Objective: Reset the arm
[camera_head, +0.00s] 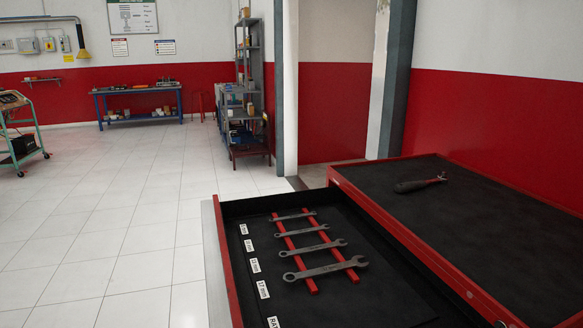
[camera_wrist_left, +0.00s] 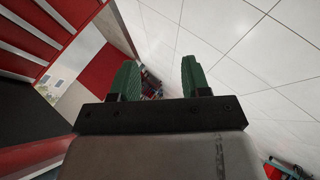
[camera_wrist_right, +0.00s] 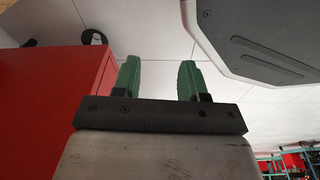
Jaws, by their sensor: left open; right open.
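My left gripper (camera_wrist_left: 158,82) shows in the left wrist view with its two green fingers apart and nothing between them. My right gripper (camera_wrist_right: 158,82) shows in the right wrist view, also with its green fingers apart and empty. Neither arm shows in the head view. In the head view an open drawer (camera_head: 375,300) holds several wrenches on two red rails, with a large wrench (camera_head: 325,269) nearest. A ratchet (camera_head: 420,185) with a dark handle lies on the black top of the red cabinet (camera_head: 480,215).
Printed labels (camera_head: 263,289) lie along the drawer's left side. A blue workbench (camera_head: 138,103), a grey shelf (camera_head: 248,90) and a green cart (camera_head: 22,135) stand farther back. The white tiled floor (camera_head: 130,220) left of the drawer is clear. In the right wrist view a red cabinet side (camera_wrist_right: 60,95) is close.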

